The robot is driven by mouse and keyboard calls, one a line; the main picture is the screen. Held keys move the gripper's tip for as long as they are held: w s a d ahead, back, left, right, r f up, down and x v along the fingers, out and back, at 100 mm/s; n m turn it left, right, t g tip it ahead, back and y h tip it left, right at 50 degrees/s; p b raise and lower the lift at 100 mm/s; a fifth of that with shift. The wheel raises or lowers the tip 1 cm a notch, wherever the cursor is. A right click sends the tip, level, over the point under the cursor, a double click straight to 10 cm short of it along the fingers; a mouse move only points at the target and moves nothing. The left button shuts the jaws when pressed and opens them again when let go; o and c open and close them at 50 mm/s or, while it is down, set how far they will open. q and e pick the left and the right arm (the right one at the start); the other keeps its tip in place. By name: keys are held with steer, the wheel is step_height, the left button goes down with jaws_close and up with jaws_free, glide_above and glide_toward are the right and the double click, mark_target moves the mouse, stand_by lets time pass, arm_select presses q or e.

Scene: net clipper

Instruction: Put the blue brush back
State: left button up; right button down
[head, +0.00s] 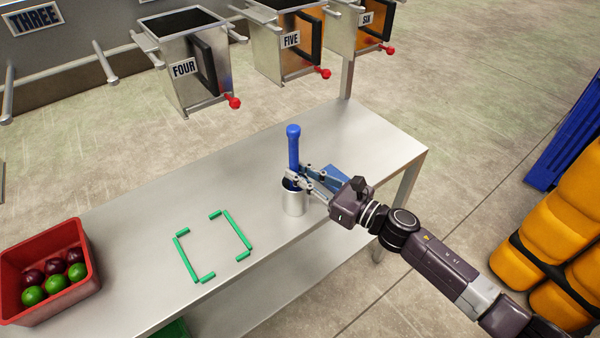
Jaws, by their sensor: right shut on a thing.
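The blue brush (293,148) stands about upright, with its handle up. Its lower end is at the mouth of a silver metal cup (294,203) on the steel table; whether it rests on the cup's bottom is hidden. My right gripper (293,181) comes in from the right and is shut on the brush just above the cup's rim. My left gripper is not in view.
A blue flat object (335,177) lies behind my right gripper. Green corner strips (182,259) mark a square on the steel table (130,225). A red crate (92,285) with green and dark balls stands at left. Metal boxes (185,70) hang beyond the table.

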steer(key=shift+f, duration=0.2)
steer(key=c, duration=1.8)
jaws_free()
steer(key=shift+r, duration=0.1)
steer(key=shift+r, duration=0.15)
steer(key=b+v, duration=0.3)
steer(key=v, duration=0.9)
